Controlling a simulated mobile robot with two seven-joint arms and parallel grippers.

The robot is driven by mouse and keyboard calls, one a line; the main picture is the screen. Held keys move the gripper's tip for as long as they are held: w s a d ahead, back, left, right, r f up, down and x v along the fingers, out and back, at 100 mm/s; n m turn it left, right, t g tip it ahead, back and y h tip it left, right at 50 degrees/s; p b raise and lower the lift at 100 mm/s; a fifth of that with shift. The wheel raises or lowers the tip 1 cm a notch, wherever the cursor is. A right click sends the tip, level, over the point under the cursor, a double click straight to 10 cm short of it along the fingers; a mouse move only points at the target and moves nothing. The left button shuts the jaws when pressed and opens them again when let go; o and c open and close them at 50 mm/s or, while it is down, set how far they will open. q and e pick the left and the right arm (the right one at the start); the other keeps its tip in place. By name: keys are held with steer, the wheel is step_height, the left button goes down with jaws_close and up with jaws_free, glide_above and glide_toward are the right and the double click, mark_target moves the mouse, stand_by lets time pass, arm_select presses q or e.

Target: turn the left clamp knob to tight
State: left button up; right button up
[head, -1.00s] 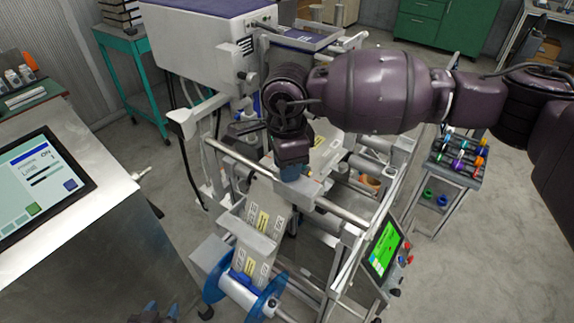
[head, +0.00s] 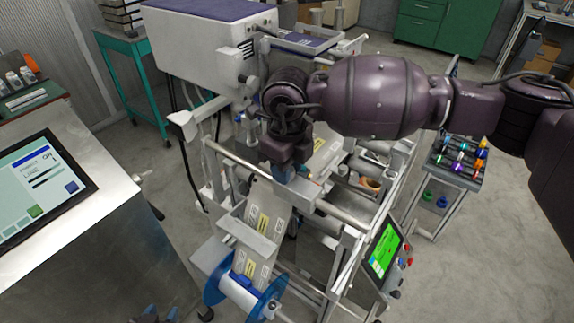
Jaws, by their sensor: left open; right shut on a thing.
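My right gripper (head: 284,173) reaches in from the right and points down at the middle of the film machine (head: 215,158). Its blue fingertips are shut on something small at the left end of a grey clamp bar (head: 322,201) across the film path. The left clamp knob is hidden by the fingers and wrist, so I cannot see how far it is turned. My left gripper (head: 159,314) shows only its blue fingertips at the bottom edge, apart and empty, well away from the clamp.
A blue-flanged reel (head: 238,290) sits at the machine's front, with labelled film (head: 262,225) running up from it. A green-lit panel (head: 384,249) stands to the right. A metal cabinet with a screen (head: 42,186) is at left. A tool cart (head: 458,160) stands right.

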steer(key=m+p, duration=0.1)
steer(key=m, duration=0.5)
steer(key=shift+r, duration=0.15)
steer(key=shift+m, duration=0.9)
steer(key=shift+w, duration=0.1)
steer(key=o, duration=0.8)
steer(key=shift+o, duration=0.6)
